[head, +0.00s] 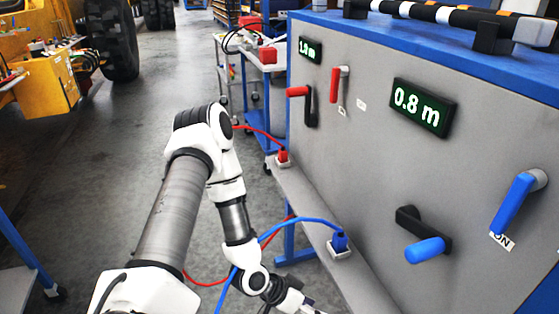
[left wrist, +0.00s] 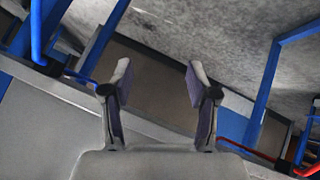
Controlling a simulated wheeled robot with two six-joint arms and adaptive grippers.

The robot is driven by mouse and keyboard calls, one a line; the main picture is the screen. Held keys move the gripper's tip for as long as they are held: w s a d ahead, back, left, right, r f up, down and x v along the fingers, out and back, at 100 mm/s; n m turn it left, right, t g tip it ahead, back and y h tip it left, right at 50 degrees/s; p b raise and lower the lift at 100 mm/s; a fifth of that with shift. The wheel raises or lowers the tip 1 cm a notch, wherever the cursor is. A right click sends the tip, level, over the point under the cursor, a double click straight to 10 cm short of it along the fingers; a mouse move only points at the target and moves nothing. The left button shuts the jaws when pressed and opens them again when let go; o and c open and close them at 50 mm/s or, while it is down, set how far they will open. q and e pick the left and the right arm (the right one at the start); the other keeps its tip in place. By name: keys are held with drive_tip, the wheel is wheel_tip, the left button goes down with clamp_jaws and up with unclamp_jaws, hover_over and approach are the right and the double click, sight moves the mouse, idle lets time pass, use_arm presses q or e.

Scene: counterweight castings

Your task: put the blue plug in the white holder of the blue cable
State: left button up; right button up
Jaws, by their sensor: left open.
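The blue plug (head: 339,241) stands upright on the ledge in the head view. It appears seated in its white holder (head: 342,254). My right gripper is not in view.
A grey cabinet (head: 372,158) with cranks, levers and displays rises behind the ledge (head: 312,205). A red plug (head: 283,155) stands in another white holder farther along, with a red cable (head: 258,131). A cart (head: 265,75) is beyond; open floor lies left.

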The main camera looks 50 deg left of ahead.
use_arm(q)
drive_tip(key=s+d+f+g+y, duration=0.2)
drive_tip(key=s+f+g, duration=0.1)
drive_tip(key=s, duration=0.4)
drive_tip(key=s+d+f+n+g+y, duration=0.1)
drive_tip(key=s+f+g+y, duration=0.2)
drive_tip(key=s, duration=0.4)
wheel_tip(320, 180, down, 2)
drive_tip(key=shift+s+d+f+n+g+y, duration=0.1)
drive_tip(key=shift+s+d+n+g+y, duration=0.2)
drive_tip(key=shift+s+d+g, duration=0.15)
drive_tip(key=shift+w, duration=0.1)
